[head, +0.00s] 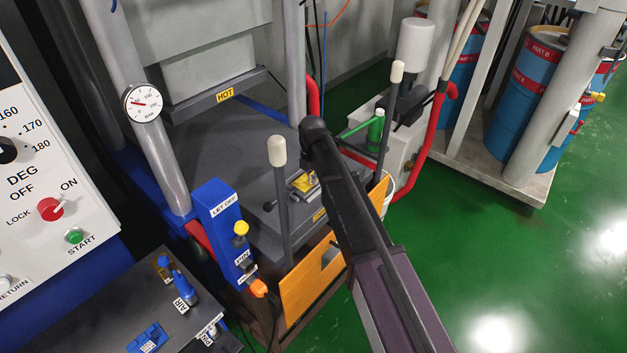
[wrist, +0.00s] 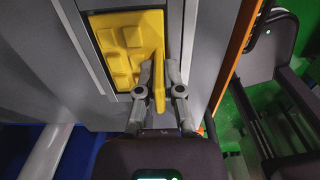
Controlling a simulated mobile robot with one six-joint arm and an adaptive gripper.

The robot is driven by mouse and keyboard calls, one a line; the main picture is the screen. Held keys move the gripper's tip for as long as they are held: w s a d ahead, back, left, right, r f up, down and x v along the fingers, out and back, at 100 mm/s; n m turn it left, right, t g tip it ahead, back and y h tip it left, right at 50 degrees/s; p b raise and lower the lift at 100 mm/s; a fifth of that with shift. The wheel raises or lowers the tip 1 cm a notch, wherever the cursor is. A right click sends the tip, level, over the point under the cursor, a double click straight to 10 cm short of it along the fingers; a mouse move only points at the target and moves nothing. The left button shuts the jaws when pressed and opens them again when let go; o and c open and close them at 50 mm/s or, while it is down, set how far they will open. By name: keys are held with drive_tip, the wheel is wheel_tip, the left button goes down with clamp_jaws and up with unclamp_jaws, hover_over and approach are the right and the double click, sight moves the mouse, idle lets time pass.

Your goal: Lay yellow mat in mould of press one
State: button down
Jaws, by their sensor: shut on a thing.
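The yellow mat (wrist: 125,45) shows raised rectangular blocks in the wrist view. It appears within a dark-edged rectangular opening of the grey mould (wrist: 98,68); I cannot tell whether it is fully seated. My gripper (wrist: 158,78) is shut on a narrow yellow piece at the mat's right side, which looks like part of the mat. In the head view, a small part of the yellow mat (head: 304,183) shows on the grey lower bed of the press (head: 215,140). My arm hides the rest of the mat and the gripper there.
The upper platen, labelled HOT (head: 225,95), hangs above the bed. A grey lever (head: 280,190) with a pale knob stands in front. The blue LET OFF post (head: 222,225) is at left, an orange panel (head: 305,290) below. Green floor (head: 480,250) at right is clear.

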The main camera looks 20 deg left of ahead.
sight(312, 172)
drive_tip(key=shift+f, duration=0.1)
drive_tip(key=c, duration=0.8)
unclamp_jaws()
wheel_tip(312, 172, up, 12)
drive_tip(key=p, duration=1.2)
idle(0.6)
